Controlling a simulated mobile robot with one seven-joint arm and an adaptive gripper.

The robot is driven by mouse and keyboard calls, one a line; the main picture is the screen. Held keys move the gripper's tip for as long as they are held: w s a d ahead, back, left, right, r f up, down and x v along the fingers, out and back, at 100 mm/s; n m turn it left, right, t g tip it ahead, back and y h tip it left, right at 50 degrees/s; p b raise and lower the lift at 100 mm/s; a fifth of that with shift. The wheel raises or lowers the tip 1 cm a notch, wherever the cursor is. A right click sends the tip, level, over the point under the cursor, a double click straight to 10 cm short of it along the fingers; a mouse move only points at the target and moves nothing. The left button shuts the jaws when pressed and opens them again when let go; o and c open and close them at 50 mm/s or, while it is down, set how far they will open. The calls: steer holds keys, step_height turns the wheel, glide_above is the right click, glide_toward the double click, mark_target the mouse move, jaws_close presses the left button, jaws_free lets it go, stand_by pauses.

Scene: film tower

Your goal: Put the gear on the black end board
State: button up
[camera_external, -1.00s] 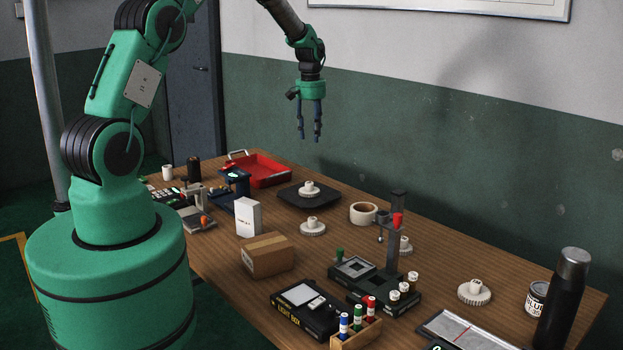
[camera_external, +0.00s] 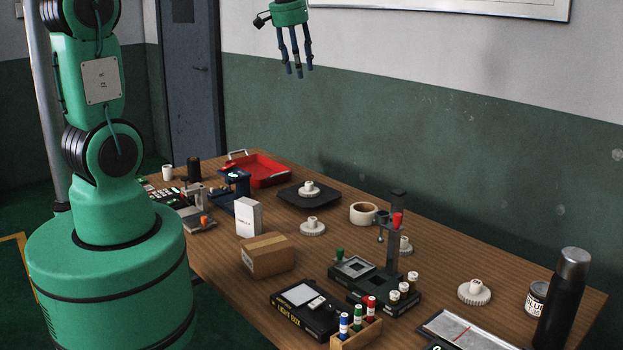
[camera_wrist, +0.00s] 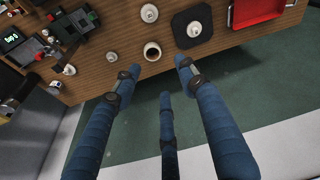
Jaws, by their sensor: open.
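Several white gears with raised hubs are in view. One white gear (camera_external: 308,188) sits on the black board (camera_external: 328,202) at the table's far end; this gear (camera_wrist: 194,29) and board (camera_wrist: 206,42) also show in the wrist view. A second gear (camera_external: 312,227) lies on the wood in front of the board. A third gear (camera_external: 474,292) lies at the right, and another (camera_external: 404,245) is partly hidden behind the black stand. My gripper (camera_external: 296,69) is open and empty, high above the table near the wall. Its three fingers (camera_wrist: 158,76) are spread in the wrist view.
A tape roll (camera_external: 363,213) stands between the board and the black stand (camera_external: 395,240) with a red knob. A red tray (camera_external: 262,172) lies behind the board. A cardboard box (camera_external: 268,255), light box (camera_external: 305,308) and tall black bottle (camera_external: 563,300) also stand on the table.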

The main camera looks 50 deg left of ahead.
steer(key=s+d+r+m+t, duration=0.1)
steer(key=s+d, duration=0.2)
steer(key=s, duration=0.6)
steer(key=s+d+r+m+t, duration=0.1)
steer(key=s+d+r+m, duration=0.1)
steer(key=s, duration=0.8)
steer(key=s+d+r+m, duration=0.1)
steer(key=s+d, duration=0.4)
steer(key=s, duration=0.5)
steer(key=shift+r+t, duration=0.35)
steer(key=shift+t, duration=0.05)
step_height(320, 180, down, 4)
steer(key=b, duration=0.4)
steer(key=shift+f, duration=0.2)
steer(key=shift+r, duration=0.1)
